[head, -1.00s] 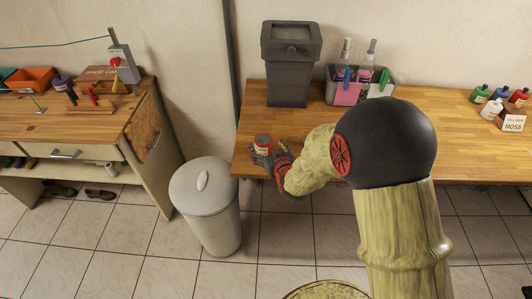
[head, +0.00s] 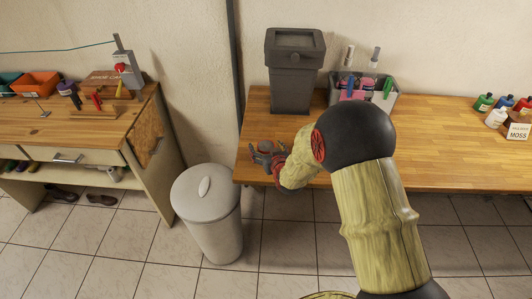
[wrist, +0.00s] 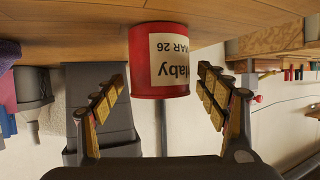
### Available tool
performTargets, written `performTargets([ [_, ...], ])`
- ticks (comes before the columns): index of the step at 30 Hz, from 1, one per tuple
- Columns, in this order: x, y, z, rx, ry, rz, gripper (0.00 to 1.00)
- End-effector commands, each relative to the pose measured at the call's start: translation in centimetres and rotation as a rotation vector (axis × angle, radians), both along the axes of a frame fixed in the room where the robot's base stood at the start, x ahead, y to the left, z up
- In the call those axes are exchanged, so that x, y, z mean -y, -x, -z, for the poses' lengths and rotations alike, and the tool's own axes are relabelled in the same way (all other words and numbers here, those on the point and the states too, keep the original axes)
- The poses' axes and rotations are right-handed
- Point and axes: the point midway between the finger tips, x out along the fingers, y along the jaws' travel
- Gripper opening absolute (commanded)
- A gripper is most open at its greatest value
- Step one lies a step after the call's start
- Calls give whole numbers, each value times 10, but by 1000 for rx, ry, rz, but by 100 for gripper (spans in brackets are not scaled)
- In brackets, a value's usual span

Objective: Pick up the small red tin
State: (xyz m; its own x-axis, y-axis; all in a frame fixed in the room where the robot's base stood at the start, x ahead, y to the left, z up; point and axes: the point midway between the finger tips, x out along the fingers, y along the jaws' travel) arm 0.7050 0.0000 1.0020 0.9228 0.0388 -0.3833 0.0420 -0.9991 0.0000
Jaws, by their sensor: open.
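The small red tin (wrist: 160,62) has a white label with dark print, partly readable as "MAR 26". It stands on the wooden bench and looks upside down in the wrist view, where the picture is inverted. My gripper (wrist: 162,78) is open, with one finger on each side of the tin and a visible gap on both sides. In the head view my gripper (head: 266,154) is low over the front left corner of the bench and mostly hides the tin.
A dark grey bin (head: 293,75) stands on the bench (head: 440,130) behind my gripper. A grey caddy (head: 390,100) holds bottles and tools. Paint bottles stand at the right. A pale lidded bin (head: 215,230) stands on the floor. Another workbench (head: 30,125) is at the left.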

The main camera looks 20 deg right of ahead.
Motion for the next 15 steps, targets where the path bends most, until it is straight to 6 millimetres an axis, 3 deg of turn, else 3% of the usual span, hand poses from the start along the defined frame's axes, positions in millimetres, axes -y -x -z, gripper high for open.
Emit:
performTargets([
  [2,0,0,0,0,0,0,74],
  [15,0,0,0,0,0,0,49],
])
